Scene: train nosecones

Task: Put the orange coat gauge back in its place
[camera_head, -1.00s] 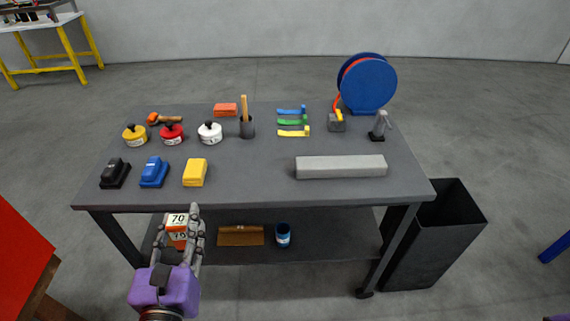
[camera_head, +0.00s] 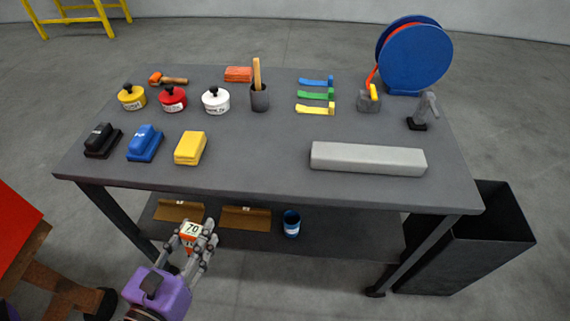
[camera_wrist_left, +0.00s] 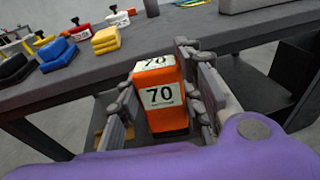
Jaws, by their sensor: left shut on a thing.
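The orange coat gauge (camera_head: 191,229) is a boxy orange piece with white labels reading 70. My left gripper (camera_head: 198,234) is shut on it and holds it in front of the table's lower shelf, below the tabletop's front edge. In the left wrist view the gauge (camera_wrist_left: 160,112) is between the two fingers, its labelled face and top showing. Two brown angled holders, a left one (camera_head: 170,212) and a right one (camera_head: 251,219), lie on the lower shelf behind it. My right gripper is not in view.
The grey tabletop (camera_head: 255,168) carries black, blue and yellow blocks, round pots, coloured strips, a grey bar (camera_head: 367,159) and a blue reel (camera_head: 417,55). A blue cup (camera_head: 292,224) stands on the shelf (camera_head: 350,235). A dark bin (camera_head: 490,235) stands at right.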

